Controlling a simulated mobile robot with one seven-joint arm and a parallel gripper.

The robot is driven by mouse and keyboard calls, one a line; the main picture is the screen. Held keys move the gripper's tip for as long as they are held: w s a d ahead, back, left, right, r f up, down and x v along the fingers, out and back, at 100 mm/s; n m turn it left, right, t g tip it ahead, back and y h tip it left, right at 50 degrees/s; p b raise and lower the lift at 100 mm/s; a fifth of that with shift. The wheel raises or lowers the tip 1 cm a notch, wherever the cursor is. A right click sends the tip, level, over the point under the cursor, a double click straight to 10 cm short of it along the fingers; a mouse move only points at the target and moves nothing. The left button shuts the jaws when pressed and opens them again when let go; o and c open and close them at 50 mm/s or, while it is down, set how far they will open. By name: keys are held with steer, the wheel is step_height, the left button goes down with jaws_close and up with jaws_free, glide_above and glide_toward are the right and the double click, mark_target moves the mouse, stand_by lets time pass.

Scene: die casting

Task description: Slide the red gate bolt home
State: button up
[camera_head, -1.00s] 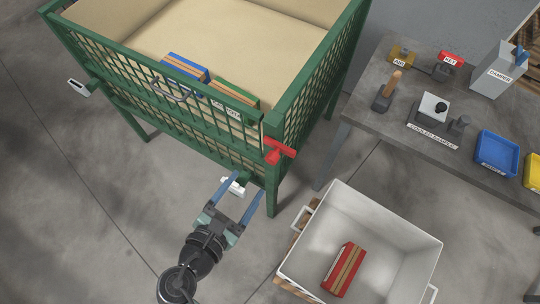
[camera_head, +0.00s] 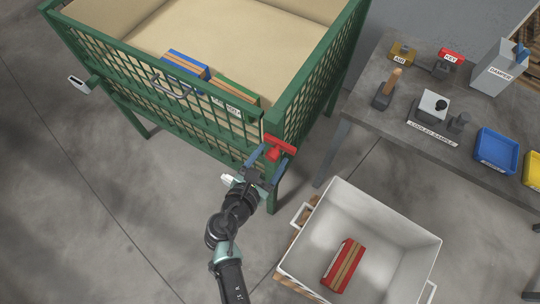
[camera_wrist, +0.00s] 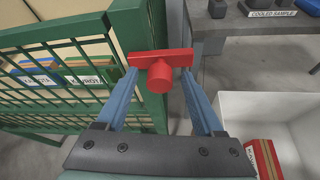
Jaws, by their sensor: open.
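The red gate bolt (camera_head: 279,147) sits at the corner post of the green mesh bin, at the right end of its gate (camera_head: 190,106). In the wrist view the bolt (camera_wrist: 161,68) shows as a red crossbar with a round knob pointing at the camera. My gripper (camera_head: 270,160) is open, with its blue fingers close to the bolt. In the wrist view my gripper (camera_wrist: 160,85) has one finger on each side of the knob. I cannot tell whether the fingers touch the bolt. The wrist partly hides the lower corner of the bin.
A white tub (camera_head: 392,215) with a red-banded block (camera_head: 343,265) stands on the right, close to my arm. A grey table (camera_head: 400,130) with several items and a blue tray (camera_head: 497,151) is behind it. Blue and green blocks lie in the bin. Floor on the left is clear.

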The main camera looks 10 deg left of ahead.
jaws_close()
stand_by(0.4)
stand_by(1.1)
